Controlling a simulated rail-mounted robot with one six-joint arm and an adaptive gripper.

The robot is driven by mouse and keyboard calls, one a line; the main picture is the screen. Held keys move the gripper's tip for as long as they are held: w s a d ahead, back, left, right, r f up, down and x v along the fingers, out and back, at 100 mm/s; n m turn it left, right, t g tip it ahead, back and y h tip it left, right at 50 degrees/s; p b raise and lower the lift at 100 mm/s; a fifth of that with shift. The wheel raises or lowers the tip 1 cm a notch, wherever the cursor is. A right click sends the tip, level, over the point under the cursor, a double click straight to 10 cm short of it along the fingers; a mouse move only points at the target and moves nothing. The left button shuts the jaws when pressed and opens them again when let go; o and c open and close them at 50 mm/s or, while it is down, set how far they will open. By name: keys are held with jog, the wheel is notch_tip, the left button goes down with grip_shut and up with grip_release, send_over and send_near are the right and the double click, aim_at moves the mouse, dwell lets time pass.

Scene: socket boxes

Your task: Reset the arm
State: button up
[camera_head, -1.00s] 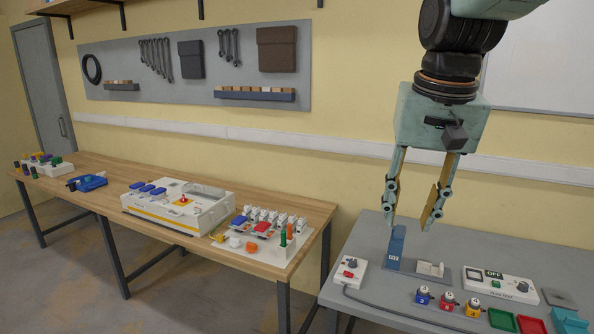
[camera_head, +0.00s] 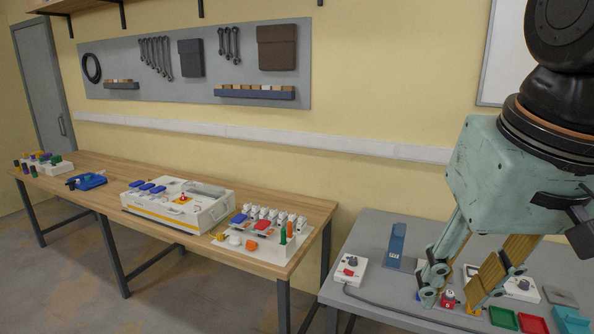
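My gripper (camera_head: 450,300) is large in the right part of the head view, pointing down over the grey table (camera_head: 372,230). Its two fingers are apart, and I see nothing held between them. A red block-like piece (camera_head: 449,297) shows between the fingers, on the table side. The fingers and the gripper body hide much of the table's middle, including most of the white panel behind them. I cannot tell the exact height of the fingertips above the table.
A blue upright holder (camera_head: 396,245) and a white switch box (camera_head: 350,270) stand left of my gripper. Green (camera_head: 503,317), red (camera_head: 532,324) and teal trays (camera_head: 571,320) lie at the right front. The wooden bench (camera_head: 110,180) at left holds a white-yellow box (camera_head: 180,208).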

jog(key=s+f, duration=0.3)
jog(key=s, duration=0.5)
jog(key=shift+f+n, duration=0.3)
jog(key=shift+n, duration=0.1)
jog(key=shift+f+b, duration=0.1)
jog(key=shift+b, duration=0.25)
dwell(0.7)
notch_tip(320, 180, down, 13)
jog(key=b, duration=1.3)
jog(key=shift+c, duration=0.4)
jog(key=shift+c, duration=1.1)
